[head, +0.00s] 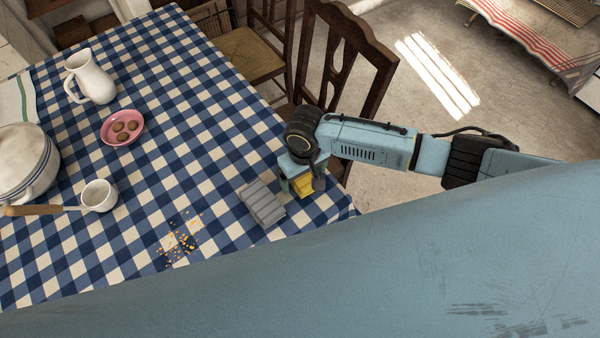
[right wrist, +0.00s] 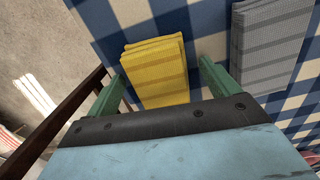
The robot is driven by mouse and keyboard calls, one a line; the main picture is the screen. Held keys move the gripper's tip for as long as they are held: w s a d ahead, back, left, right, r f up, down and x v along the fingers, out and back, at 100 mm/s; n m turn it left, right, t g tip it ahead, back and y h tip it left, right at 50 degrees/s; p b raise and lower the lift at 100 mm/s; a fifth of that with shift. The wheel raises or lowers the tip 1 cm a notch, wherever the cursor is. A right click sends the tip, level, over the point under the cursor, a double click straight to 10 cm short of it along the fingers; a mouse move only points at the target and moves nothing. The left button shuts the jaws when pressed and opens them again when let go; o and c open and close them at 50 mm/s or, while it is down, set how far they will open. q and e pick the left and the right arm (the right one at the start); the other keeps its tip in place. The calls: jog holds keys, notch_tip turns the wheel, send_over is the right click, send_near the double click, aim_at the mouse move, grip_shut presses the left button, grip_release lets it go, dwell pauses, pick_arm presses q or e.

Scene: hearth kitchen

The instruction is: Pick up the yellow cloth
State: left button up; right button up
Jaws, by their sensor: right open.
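The folded yellow cloth (right wrist: 157,75) lies on the blue-and-white checked tablecloth, near the table's edge. In the head view only a part of the yellow cloth (head: 303,185) shows below my right gripper (head: 301,184). In the right wrist view the green fingers of my right gripper (right wrist: 166,80) are apart, one on each side of the yellow cloth. I cannot tell whether they touch it. My left gripper is not in view.
A folded grey cloth (head: 262,203) lies just left of my right gripper. A wooden chair (head: 345,60) stands behind the gripper.

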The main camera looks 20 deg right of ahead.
jog(key=c, duration=1.1)
jog(key=shift+o, duration=0.2)
jog(key=shift+r, duration=0.1)
notch_tip(320, 180, up, 10)
jog(key=p, duration=0.2)
